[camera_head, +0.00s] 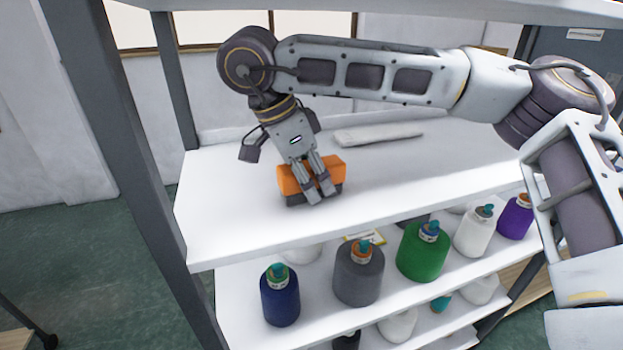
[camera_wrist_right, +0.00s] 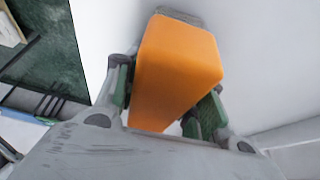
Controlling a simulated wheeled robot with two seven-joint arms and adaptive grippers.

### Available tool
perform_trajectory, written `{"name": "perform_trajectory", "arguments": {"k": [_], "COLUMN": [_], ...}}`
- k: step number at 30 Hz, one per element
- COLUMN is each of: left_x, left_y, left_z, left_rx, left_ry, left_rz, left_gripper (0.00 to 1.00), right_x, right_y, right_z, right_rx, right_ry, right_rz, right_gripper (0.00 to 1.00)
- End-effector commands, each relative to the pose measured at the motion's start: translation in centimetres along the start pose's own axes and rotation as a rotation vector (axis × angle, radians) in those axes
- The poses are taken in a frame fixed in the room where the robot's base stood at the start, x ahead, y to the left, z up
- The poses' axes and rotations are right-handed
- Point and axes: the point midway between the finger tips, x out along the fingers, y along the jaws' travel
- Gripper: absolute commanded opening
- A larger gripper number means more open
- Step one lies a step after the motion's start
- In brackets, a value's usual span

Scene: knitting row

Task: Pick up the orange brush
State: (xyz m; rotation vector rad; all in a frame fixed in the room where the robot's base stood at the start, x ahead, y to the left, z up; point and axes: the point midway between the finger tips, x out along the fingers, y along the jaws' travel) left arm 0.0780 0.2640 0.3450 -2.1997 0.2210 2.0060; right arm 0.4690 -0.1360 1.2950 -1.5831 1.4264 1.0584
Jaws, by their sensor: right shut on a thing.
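The orange brush (camera_head: 290,180) is a block with an orange body and a dark underside, at the left part of the upper white shelf (camera_head: 225,215). My right gripper (camera_head: 318,192) reaches down from above and is shut on the brush, with its fingers across the body. In the right wrist view the orange brush (camera_wrist_right: 178,70) fills the space between the two green-padded fingers of the right gripper (camera_wrist_right: 165,108). Its bristle side shows as a grey strip at the far end. I cannot tell whether the brush touches the shelf. My left gripper is not in view.
A pale flat object (camera_head: 378,134) lies at the back of the upper shelf. On the shelf below stand blue (camera_head: 280,297), grey (camera_head: 358,275), green (camera_head: 423,254), white (camera_head: 473,234) and purple (camera_head: 515,218) bottles. A dark upright post (camera_head: 130,170) stands left of the shelf.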

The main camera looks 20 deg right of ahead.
Motion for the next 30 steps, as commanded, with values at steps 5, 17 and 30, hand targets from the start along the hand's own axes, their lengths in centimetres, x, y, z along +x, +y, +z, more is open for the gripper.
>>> {"name": "perform_trajectory", "arguments": {"k": [5, 17, 30], "left_x": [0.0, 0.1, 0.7], "left_y": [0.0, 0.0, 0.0], "left_z": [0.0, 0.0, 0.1], "left_rx": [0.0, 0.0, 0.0], "left_ry": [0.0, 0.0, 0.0], "left_rz": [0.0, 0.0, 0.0], "left_gripper": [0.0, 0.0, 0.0], "right_x": [-0.1, -1.5, -1.9], "right_y": [0.0, 0.0, 3.8], "right_z": [0.0, -0.6, -0.5], "right_rx": [0.001, 0.001, -0.001], "right_ry": [0.0, 0.0, 0.0], "right_rz": [0.0, -0.001, -0.003], "right_gripper": [0.14, 0.14, 0.14]}}
